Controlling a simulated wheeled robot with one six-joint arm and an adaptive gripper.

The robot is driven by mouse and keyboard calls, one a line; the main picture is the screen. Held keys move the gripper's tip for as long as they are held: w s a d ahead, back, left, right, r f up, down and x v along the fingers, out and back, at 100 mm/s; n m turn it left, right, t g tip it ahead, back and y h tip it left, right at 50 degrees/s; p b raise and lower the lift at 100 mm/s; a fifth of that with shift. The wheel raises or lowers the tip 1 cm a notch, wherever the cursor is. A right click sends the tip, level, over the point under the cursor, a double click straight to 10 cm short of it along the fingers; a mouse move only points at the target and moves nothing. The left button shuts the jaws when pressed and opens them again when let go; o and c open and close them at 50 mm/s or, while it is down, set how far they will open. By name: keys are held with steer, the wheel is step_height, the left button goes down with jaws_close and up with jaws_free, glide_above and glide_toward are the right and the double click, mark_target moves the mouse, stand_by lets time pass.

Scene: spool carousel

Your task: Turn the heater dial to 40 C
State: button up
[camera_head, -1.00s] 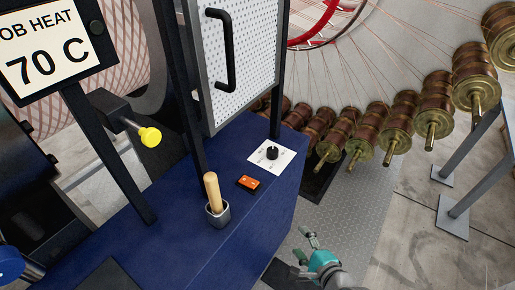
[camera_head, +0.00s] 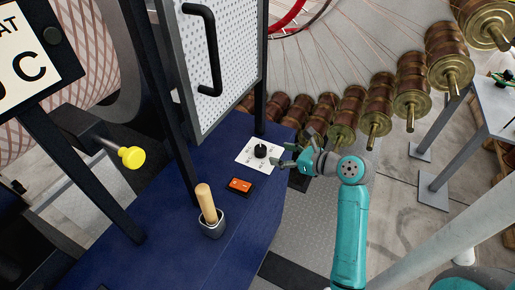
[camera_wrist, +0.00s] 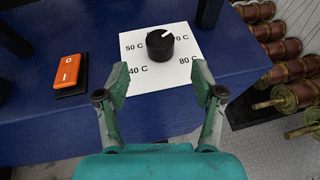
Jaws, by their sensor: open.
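The heater dial is a black round knob (camera_wrist: 160,43) on a white plate (camera_wrist: 143,88) marked 40 C, 50 C, 70 C and 80 C. Its white pointer line points up and right, towards the 70 C mark. The 40 C mark is at the plate's lower left in the wrist view. In the head view the dial (camera_head: 261,150) sits on the blue cabinet top. My gripper (camera_wrist: 160,83) is open and empty, its fingers spread on the near side of the dial and apart from it. In the head view my gripper (camera_head: 291,159) is just right of the plate.
An orange rocker switch (camera_head: 240,185) sits left of the dial. A perforated guard door with a black handle (camera_head: 204,50) rises behind the dial. Copper spools (camera_head: 376,108) hang to the right. A yellow knob (camera_head: 131,157) is at left.

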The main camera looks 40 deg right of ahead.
mark_target(264, 150)
steer(key=x, duration=0.9)
steer(key=shift+w+a, duration=0.1)
steer(key=shift+w, duration=0.1)
steer(key=c, duration=1.2)
